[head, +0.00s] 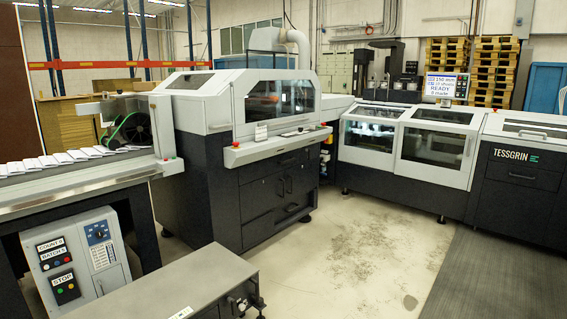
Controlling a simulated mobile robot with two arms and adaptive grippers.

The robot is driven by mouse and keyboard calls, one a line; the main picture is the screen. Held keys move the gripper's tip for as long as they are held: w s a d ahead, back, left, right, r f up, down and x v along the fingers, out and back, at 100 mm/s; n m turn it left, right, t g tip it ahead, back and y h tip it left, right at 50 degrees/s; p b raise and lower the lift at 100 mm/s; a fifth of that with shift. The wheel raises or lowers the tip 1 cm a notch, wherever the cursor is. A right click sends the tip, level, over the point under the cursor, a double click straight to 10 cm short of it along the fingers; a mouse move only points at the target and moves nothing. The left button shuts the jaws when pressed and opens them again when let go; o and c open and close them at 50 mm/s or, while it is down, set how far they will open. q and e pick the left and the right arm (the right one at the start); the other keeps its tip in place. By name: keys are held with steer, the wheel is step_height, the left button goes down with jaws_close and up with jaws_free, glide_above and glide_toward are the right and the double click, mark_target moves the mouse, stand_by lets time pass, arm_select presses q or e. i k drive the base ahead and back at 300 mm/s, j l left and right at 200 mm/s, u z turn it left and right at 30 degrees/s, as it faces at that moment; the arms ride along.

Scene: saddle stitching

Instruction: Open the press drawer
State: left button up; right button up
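The grey and black press-like machine (240,150) stands in the centre with dark lower fronts. A low front panel (290,212) with a horizontal handle is closed, below two doors (288,185) with vertical handles. On the right, the machine marked TESSGRIN (515,155) has a dark drawer-like front (523,176) with a handle, also closed. No label shows which front is the press drawer. Neither of my grippers is in view.
A conveyor (75,172) with white folded sheets runs in from the left, above a control box (77,262). A grey table (165,285) fills the lower front. Bare concrete floor (365,245) lies between the machines, with a dark mat (490,275) at right.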

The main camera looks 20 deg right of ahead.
mark_target(249, 172)
steer(key=i+l+z, duration=0.6)
steer(key=i, duration=0.15)
steer(key=i+l+z, duration=0.3)
steer(key=i, duration=0.7)
steer(key=i+j+z, duration=0.1)
steer(key=i+z, duration=0.15)
steer(key=i, duration=0.75)
steer(key=i+u, duration=0.1)
steer(key=i, duration=0.55)
steer(key=i+l+u, duration=0.1)
steer(key=i, duration=0.55)
steer(key=i+l+u, duration=0.1)
steer(key=i+l, duration=0.15)
steer(key=i, duration=0.45)
